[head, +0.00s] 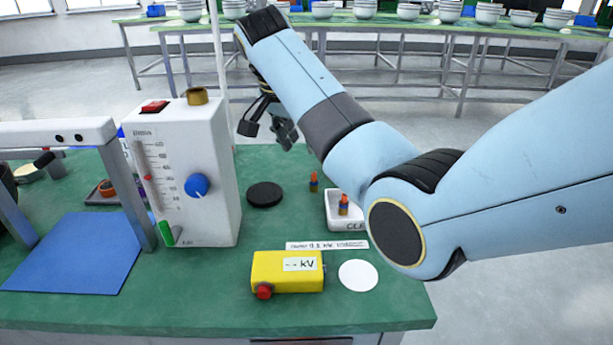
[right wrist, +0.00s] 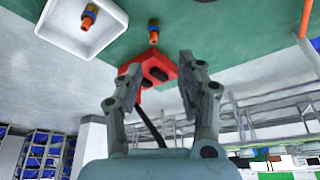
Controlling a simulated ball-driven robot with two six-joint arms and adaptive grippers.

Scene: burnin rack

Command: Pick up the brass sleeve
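A short brass-coloured ring (head: 197,96) sits on top of the white meter box (head: 185,170). Two small orange-brass pieces with blue bands also show: one stands on the green table (head: 313,182), the other stands in a white tray (head: 343,205). I cannot tell for sure which is the brass sleeve. In the right wrist view the banded pieces are on the table (right wrist: 154,32) and in the tray (right wrist: 89,18). My right gripper (head: 268,130) is open and empty beyond the pieces, its fingers apart in the wrist view (right wrist: 161,66). My left gripper is not in view.
A red block with dark slots (right wrist: 150,72) lies beyond my right fingers at the table edge. A black disc (head: 264,194), a yellow kV meter (head: 287,272), a white disc (head: 358,275) and a blue mat (head: 75,255) lie on the table. A white frame (head: 60,135) stands left.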

